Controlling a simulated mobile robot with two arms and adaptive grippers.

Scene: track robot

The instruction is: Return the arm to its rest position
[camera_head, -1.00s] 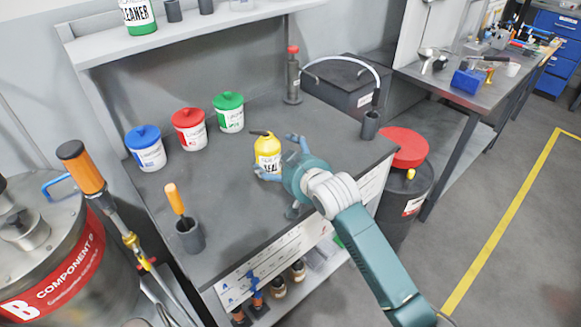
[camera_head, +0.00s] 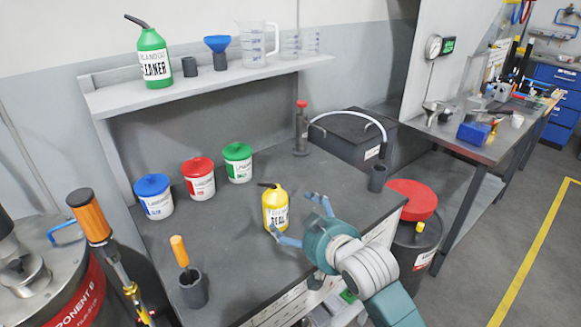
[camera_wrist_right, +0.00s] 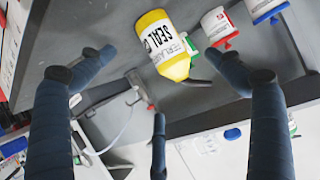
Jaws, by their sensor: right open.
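My right gripper (camera_head: 303,220) is open and empty over the front right part of the grey workbench (camera_head: 235,240). Its blue fingers are spread apart beside the yellow bottle (camera_head: 275,207), which stands upright on the bench just left of them. In the right wrist view the spread fingers (camera_wrist_right: 160,100) frame the scene, and the yellow bottle (camera_wrist_right: 165,45) appears upside down beyond them with nothing gripping it. My right arm reaches in from the lower right. My left gripper is not in view.
Blue (camera_head: 154,197), red (camera_head: 199,180) and green-lidded (camera_head: 238,163) tubs stand along the bench's back. A cup with an orange-handled tool (camera_head: 193,289) is at front left. A red-lidded drum (camera_head: 412,200) stands right of the bench. A shelf (camera_head: 205,84) holds bottles and jugs.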

